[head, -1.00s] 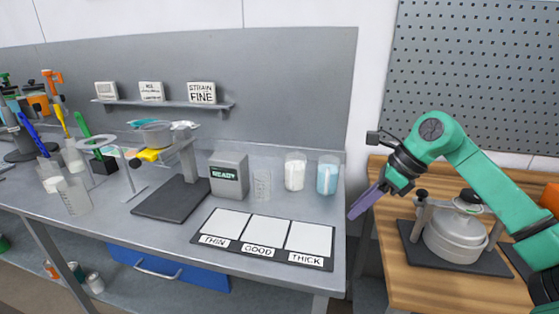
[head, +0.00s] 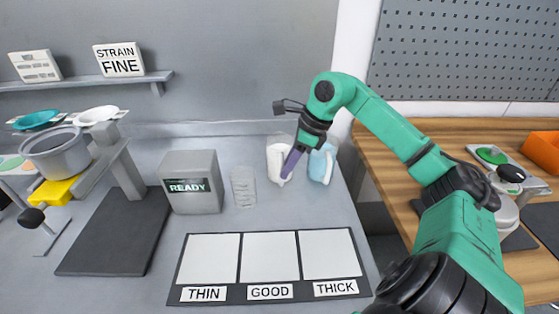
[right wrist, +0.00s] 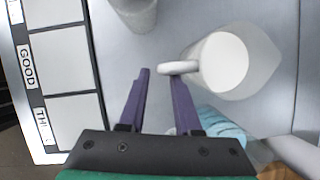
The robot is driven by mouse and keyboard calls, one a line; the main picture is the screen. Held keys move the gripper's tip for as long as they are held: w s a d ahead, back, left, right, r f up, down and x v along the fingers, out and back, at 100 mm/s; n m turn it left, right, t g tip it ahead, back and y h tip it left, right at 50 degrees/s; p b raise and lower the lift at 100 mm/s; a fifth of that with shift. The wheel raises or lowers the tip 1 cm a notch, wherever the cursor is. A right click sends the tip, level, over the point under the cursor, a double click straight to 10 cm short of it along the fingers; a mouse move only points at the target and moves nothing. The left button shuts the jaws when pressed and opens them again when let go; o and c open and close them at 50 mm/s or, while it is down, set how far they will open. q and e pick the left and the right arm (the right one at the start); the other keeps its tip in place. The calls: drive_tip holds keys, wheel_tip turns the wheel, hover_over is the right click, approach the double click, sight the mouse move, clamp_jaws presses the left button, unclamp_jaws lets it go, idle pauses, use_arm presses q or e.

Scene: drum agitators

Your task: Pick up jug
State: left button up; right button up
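A clear jug with white contents (head: 274,163) stands on the grey bench; in the right wrist view the jug (right wrist: 232,62) shows from above, its white handle (right wrist: 177,68) pointing left. A jug with light blue contents (head: 318,164) stands right of it and shows partly in the right wrist view (right wrist: 222,125). My right gripper (head: 288,170) is open, its purple fingers in front of the white jug. In the right wrist view my right gripper (right wrist: 160,76) has its right fingertip close to the handle's end; contact cannot be told. My left gripper is not in view.
An empty clear beaker (head: 243,187) stands left of the jugs, beside a grey READY box (head: 192,182). A mat with THIN, GOOD and THICK panels (head: 240,293) lies in front. A wooden table (head: 400,190) is at the right.

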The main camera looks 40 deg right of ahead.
drive_tip(key=p+x, duration=0.1)
drive_tip(key=x, duration=0.4)
drive_tip(key=shift+w+a+f, duration=0.2)
drive_tip(key=shift+w+f, duration=0.1)
drive_tip(key=shift+f, duration=0.35)
drive_tip(key=shift+w, duration=0.1)
drive_tip(key=c, duration=0.5)
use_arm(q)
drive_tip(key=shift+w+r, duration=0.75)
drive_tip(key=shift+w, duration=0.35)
use_arm(e)
clamp_jaws()
drive_tip(key=shift+r, duration=0.1)
